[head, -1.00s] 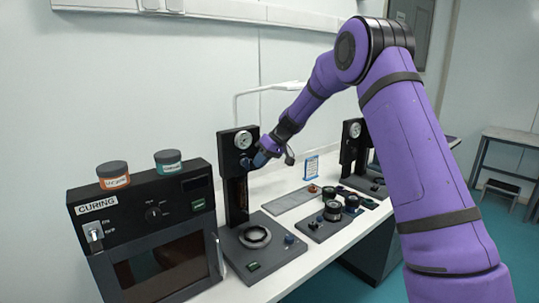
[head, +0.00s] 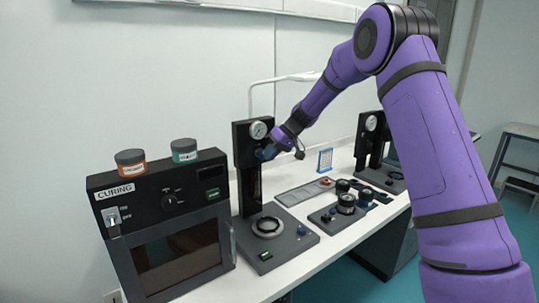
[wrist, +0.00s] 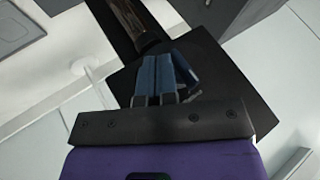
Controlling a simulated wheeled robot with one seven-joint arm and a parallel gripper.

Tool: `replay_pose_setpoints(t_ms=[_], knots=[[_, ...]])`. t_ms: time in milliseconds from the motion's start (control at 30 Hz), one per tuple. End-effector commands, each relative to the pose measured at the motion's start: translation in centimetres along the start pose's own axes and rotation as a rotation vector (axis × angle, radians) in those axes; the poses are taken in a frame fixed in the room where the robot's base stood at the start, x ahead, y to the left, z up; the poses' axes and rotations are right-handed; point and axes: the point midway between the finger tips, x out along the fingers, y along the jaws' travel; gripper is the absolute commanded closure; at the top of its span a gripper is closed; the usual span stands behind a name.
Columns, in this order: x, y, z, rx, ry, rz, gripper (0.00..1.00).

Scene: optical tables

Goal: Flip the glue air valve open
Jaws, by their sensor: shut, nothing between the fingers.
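The glue station is a black upright column (head: 246,178) with a round white pressure gauge (head: 258,130) near its top. My gripper (head: 268,152) is at the column's upper front, just below the gauge. In the wrist view my gripper (wrist: 155,70) has its blue-grey fingers together in front of the dark column head (wrist: 215,75). A blue piece (wrist: 186,74) shows close beside the fingers on the right; it may be the valve lever, but its position is unclear. In the head view my fingers cover the valve area. I cannot tell whether they touch the lever.
A curing oven (head: 165,225) with two jars on top stands left of the station. Trays with several small parts and a second gauge column (head: 367,150) stand to the right.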

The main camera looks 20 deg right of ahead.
Motion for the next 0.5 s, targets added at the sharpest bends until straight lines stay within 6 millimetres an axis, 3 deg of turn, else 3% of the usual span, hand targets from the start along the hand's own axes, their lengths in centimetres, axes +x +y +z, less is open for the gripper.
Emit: replay_pose_setpoints(t_ms=[500], knots=[[0.21, 0.17, 0.11, 0.035, 0.018, -0.081, 1.0]])
